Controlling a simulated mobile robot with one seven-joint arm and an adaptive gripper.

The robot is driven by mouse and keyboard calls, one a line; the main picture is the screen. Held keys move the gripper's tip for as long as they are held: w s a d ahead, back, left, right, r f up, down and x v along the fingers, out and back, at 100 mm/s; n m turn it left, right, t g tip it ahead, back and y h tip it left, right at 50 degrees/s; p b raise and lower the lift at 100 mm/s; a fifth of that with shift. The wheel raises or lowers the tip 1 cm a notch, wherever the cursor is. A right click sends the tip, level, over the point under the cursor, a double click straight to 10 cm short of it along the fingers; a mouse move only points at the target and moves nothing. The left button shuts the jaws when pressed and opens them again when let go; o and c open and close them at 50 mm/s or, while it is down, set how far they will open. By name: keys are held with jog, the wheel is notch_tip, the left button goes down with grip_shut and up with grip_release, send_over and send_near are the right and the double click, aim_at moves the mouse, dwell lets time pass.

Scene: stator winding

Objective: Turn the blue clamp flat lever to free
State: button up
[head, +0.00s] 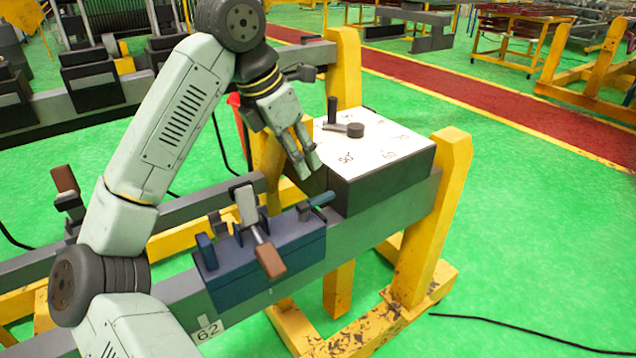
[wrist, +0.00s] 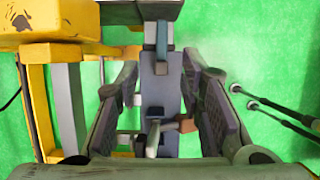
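The blue clamp (head: 265,268) is mounted on the grey beam of the yellow frame. A pale grey flat lever (head: 247,205) stands up from its middle, and a rod with a brown handle (head: 270,261) slants down over its front. A teal handle (head: 322,198) sticks out at its right end. My gripper (head: 309,167) is above and behind the clamp's right end, apart from it. In the wrist view my gripper (wrist: 160,75) is open and empty. Between its fingers show the flat lever (wrist: 153,139), the brown handle (wrist: 187,124) and the teal handle (wrist: 162,45).
A white-topped box (head: 385,140) with a dark crank (head: 350,129) stands on the beam right of my gripper. Yellow posts (head: 445,190) rise beside it. A similar brown-handled clamp (head: 66,182) is at the left. Green floor is open at the right.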

aim_at(321, 196)
jog(key=p+x, duration=0.2)
jog(key=x, duration=0.8)
jog(key=shift+d, duration=0.15)
jog(key=shift+c, duration=0.2)
grip_shut()
dwell(0.3)
